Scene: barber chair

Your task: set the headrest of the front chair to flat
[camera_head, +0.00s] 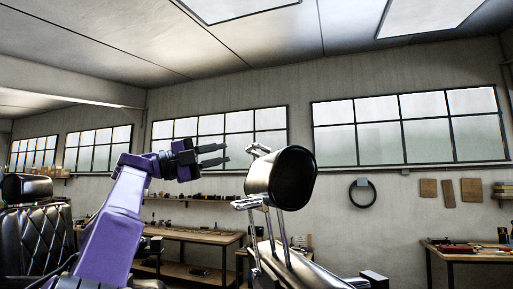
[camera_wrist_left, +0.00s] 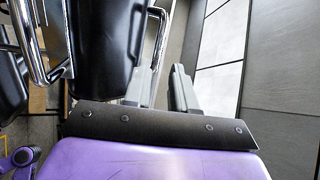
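The front chair's headrest (camera_head: 281,178) is a black, rounded cushion standing on two chrome rods above the chair back (camera_head: 300,272), near the middle of the head view. Chrome bars stick out on its left side, at the top and bottom. My left gripper (camera_head: 226,154) is open and empty, left of the headrest, its fingers pointing right. A small gap shows between the fingertips and the headrest in the head view. In the left wrist view, the two grey fingers (camera_wrist_left: 160,85) are apart, and black padding (camera_wrist_left: 105,45) with chrome bars is at the upper left. My right gripper is not seen.
Another black padded chair (camera_head: 35,235) stands at the left. A workbench (camera_head: 190,236) runs along the back wall, and another table (camera_head: 470,255) is at the right. The space above the headrest is clear.

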